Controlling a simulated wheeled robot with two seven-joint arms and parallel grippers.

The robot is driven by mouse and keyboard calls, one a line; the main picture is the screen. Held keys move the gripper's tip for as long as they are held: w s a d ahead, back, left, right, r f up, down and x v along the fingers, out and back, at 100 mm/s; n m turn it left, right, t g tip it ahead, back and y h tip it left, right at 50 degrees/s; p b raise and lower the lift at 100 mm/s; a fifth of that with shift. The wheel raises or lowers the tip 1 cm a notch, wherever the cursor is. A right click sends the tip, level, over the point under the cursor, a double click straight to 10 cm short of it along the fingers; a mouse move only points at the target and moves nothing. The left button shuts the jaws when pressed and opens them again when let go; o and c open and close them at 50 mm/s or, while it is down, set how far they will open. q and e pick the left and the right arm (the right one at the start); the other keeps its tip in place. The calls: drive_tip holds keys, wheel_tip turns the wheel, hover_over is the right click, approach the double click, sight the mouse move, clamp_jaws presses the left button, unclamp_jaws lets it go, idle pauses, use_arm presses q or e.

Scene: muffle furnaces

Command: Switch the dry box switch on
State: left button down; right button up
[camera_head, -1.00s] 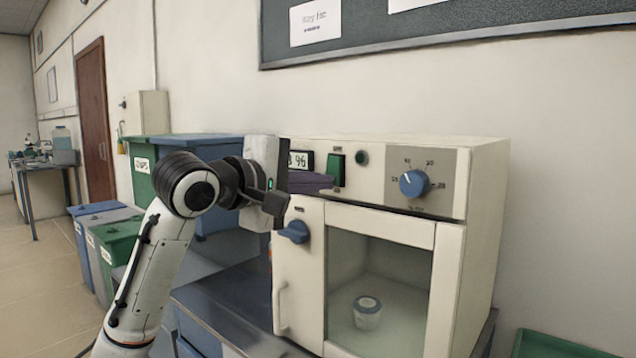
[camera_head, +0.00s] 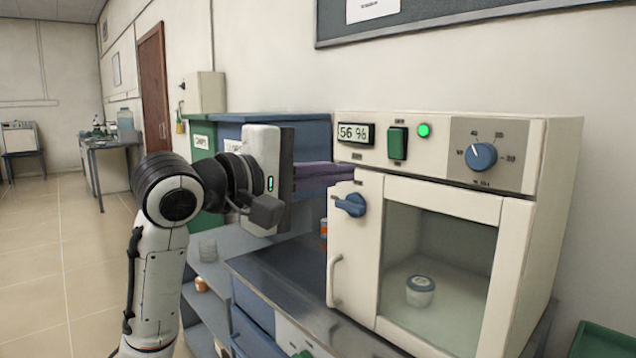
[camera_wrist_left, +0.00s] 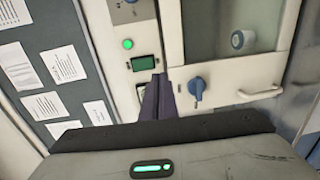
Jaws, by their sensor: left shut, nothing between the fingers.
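The dry box (camera_head: 565,190) is a cream cabinet with a glass door. Its green switch (camera_head: 397,143) sits on the upper panel between the display (camera_head: 355,133), reading about 56 %, and a brightly lit green lamp (camera_head: 424,130). The wrist view shows the switch (camera_wrist_left: 143,63) and the lit lamp (camera_wrist_left: 127,44). My left gripper (camera_head: 343,170) is shut and empty, its dark purple fingers pointing toward the box, left of and lower than the switch. In the wrist view the fingertips (camera_wrist_left: 157,78) appear just beside the switch; contact is not visible. My right gripper is not in view.
A blue dial (camera_head: 481,157) is at the panel's right. A blue door knob (camera_head: 350,205) and a vertical handle (camera_head: 336,281) are on the shut door. A lidded jar (camera_head: 420,291) stands inside. A dark bench top (camera_head: 290,285) lies in front.

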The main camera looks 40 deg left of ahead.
use_arm(q)
drive_tip(key=shift+s+a+f, duration=0.1)
drive_tip(key=shift+s, duration=0.7)
drive_tip(key=shift+s+a+f, duration=0.1)
drive_tip(key=shift+s, duration=0.7)
drive_tip(key=d+f+m+g+y, duration=0.1)
drive_tip(key=d+f+m+g, duration=0.25)
drive_tip(key=f, duration=1.15)
drive_tip(key=d+f+m+g, duration=0.25)
drive_tip(key=f+m, duration=0.25)
drive_tip(key=f, duration=1)
drive_tip(key=s+d+f+m+g, duration=0.4)
drive_tip(key=s+f+m, duration=0.1)
drive_tip(key=s+f, duration=0.55)
drive_tip(key=s+d+f+m+g, duration=0.3)
drive_tip(key=s+f+m, duration=0.2)
drive_tip(key=s+f, duration=0.6)
drive_tip(key=w+d+f+t+h+p, duration=0.1)
drive_tip(key=w+d+f+t+p, duration=0.2)
drive_tip(key=w+d+f+t, duration=0.1)
wheel_tip(320, 180, down, 4)
drive_tip(key=shift+w+d+r+t+h, duration=0.3)
drive_tip(key=shift+w+d, duration=0.45)
drive_tip(key=shift+d, duration=0.35)
